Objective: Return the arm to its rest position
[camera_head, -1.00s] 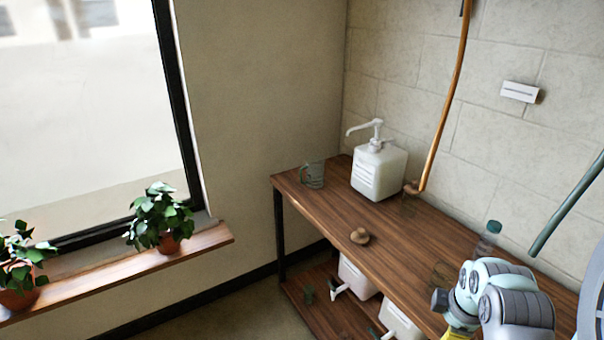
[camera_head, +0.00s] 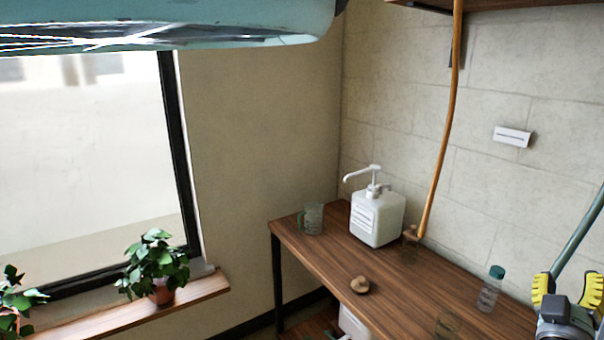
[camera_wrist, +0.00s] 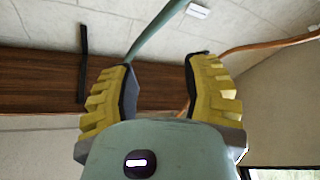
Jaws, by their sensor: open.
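My gripper (camera_head: 567,284) shows at the lower right edge of the head view, its yellow-padded fingers pointing up. In the wrist view my gripper (camera_wrist: 162,80) has its two fingers spread wide with nothing between them. A large teal link of my arm (camera_head: 170,30) crosses the top left of the head view. The rest of my arm is out of frame or hidden.
A wooden table (camera_head: 330,262) carries a white pump bucket (camera_head: 377,217), a glass mug (camera_head: 312,218), a small brown object (camera_head: 360,285) and a bottle (camera_head: 490,290). An orange hose (camera_head: 443,140) hangs by the wall. Potted plants (camera_head: 155,262) stand on the sill.

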